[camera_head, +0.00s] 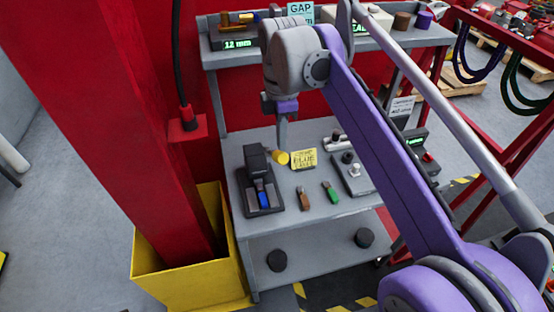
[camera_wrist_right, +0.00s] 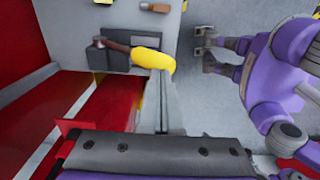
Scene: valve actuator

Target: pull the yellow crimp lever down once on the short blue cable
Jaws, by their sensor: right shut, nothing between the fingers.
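The black crimp press (camera_head: 253,162) stands at the left end of the bench's work surface. A short blue piece, which looks like the cable (camera_head: 264,198), lies in its front slot. The lever's yellow grip (camera_head: 281,158) sticks out to the right of the press; it also shows in the right wrist view as a yellow grip (camera_wrist_right: 153,60) on a brown shaft. My right gripper (camera_head: 282,143) points down, shut and empty, just above the yellow grip; I cannot tell whether they touch. My left gripper (camera_wrist_right: 202,46) shows only in the right wrist view, open and empty.
A yellow note (camera_head: 303,158), a brown-handled item (camera_head: 304,198) and a green item (camera_head: 330,192) lie right of the press. A grey box with a knob (camera_head: 353,174) stands farther right. A red post (camera_head: 120,110) rises on the left, in a yellow bin (camera_head: 235,255).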

